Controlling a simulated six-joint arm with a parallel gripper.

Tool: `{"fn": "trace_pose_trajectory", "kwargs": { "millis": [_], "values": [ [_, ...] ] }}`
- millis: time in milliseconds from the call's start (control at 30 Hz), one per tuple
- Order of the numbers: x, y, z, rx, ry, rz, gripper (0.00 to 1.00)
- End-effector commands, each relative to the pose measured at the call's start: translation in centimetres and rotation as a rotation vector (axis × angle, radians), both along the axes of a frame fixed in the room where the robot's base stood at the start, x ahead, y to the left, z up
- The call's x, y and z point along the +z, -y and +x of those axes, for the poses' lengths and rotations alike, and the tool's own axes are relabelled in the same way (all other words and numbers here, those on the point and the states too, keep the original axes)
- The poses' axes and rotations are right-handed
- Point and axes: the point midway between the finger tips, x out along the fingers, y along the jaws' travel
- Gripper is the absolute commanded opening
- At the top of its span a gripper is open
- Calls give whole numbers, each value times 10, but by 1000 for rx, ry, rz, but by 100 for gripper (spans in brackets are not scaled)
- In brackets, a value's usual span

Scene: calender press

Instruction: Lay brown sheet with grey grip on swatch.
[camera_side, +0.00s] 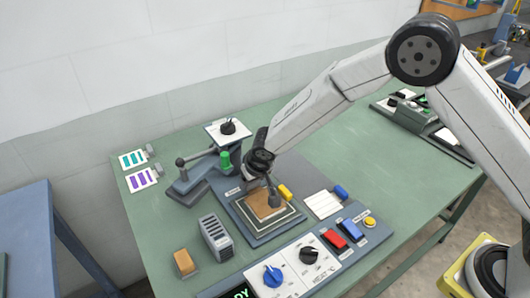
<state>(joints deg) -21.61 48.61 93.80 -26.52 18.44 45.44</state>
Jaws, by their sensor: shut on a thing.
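The brown sheet (259,206) is over the dark press bed (248,229), inside its pale outlined square. No swatch shows clearly beneath the sheet. A white swatch with teal stripes (132,158) and one with purple stripes (144,179) lie at the table's far left. A white lined card (323,204) lies right of the bed, beside a blue grip.
A yellow grip (286,192) is close to my gripper. A vented grey block (215,236) and an orange-brown block (184,262) stand front left. A control panel (300,264) lies in front.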

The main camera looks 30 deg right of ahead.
Motion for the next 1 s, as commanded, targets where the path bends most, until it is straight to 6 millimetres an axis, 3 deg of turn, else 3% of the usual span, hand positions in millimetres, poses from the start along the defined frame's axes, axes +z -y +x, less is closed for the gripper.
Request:
{"fn": "trace_pose_trajectory", "kwargs": {
  "millis": [1000],
  "values": [
    [-7, 0, 0, 0, 1, 1, 10]
  ]
}}
